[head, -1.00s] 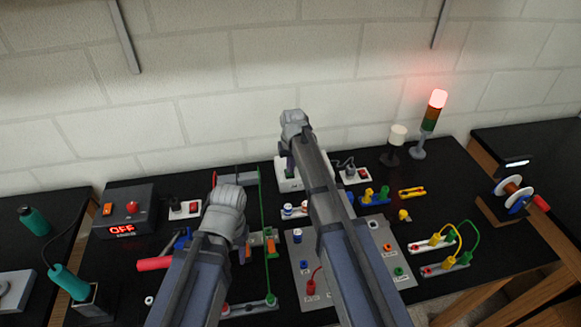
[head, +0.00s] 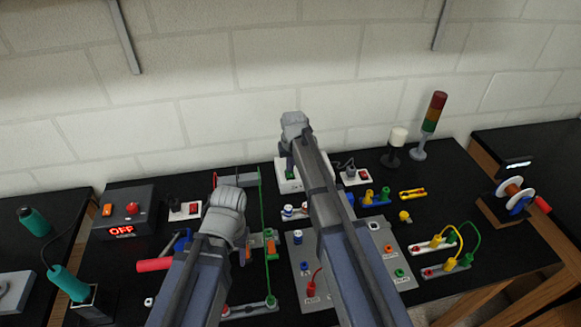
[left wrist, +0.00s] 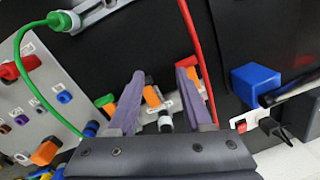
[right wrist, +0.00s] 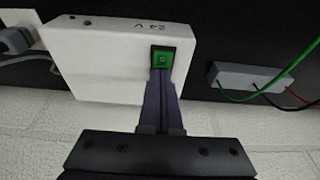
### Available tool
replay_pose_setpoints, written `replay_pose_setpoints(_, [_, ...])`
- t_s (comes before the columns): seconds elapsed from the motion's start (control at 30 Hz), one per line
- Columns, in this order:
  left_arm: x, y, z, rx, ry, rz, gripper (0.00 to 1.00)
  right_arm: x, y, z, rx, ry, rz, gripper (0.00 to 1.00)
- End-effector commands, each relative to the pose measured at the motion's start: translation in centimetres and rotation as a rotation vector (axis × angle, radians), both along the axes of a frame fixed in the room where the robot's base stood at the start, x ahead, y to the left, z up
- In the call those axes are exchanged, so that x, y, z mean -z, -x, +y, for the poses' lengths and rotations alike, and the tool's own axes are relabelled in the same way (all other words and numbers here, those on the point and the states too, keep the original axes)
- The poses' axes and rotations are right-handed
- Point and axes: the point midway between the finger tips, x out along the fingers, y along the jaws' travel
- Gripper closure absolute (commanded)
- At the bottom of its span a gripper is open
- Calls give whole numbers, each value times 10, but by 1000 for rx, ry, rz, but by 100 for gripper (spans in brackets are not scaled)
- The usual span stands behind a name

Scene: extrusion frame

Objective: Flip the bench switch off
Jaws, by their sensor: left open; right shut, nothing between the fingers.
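The white 24 V box (head: 289,187) stands at the back of the bench, against the wall; it also fills the upper left of the right wrist view (right wrist: 105,65). A green switch (right wrist: 162,53) in a dark square frame is on its face. My right gripper (right wrist: 162,75) is shut and empty, its fingertips right at the switch's lower edge; I cannot tell whether they touch. The signal tower (head: 432,122) at the back right is unlit. My left gripper (left wrist: 161,76) is open and empty above the bench; orange-levered connectors (left wrist: 152,97) show between its fingers.
A dark supply box (head: 124,212) with a red OFF display stands at the left. A grey panel (head: 345,262) with coloured sockets lies in front. A grey terminal block (right wrist: 262,80) with wires is beside the white box. Yellow and green leads (head: 452,242) lie right.

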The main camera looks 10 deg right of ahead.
Motion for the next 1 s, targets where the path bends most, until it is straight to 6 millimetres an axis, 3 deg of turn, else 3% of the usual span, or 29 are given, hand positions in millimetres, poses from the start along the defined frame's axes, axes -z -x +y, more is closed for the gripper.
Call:
replay_pose_setpoints(0.27, [-3,0,0,0,0,0,50,-3,0,0,0,0,0,100])
replay_pose_setpoints(0.47, [-16,0,0,1,0,0,50,-16,0,0,0,0,0,100])
replay_pose_setpoints(0.7, [-48,0,0,2,0,0,50,-48,1,-1,0,0,0,100])
replay_pose_setpoints(1.0, [-93,0,0,-9,2,0,50,-93,24,-1,0,0,0,100])
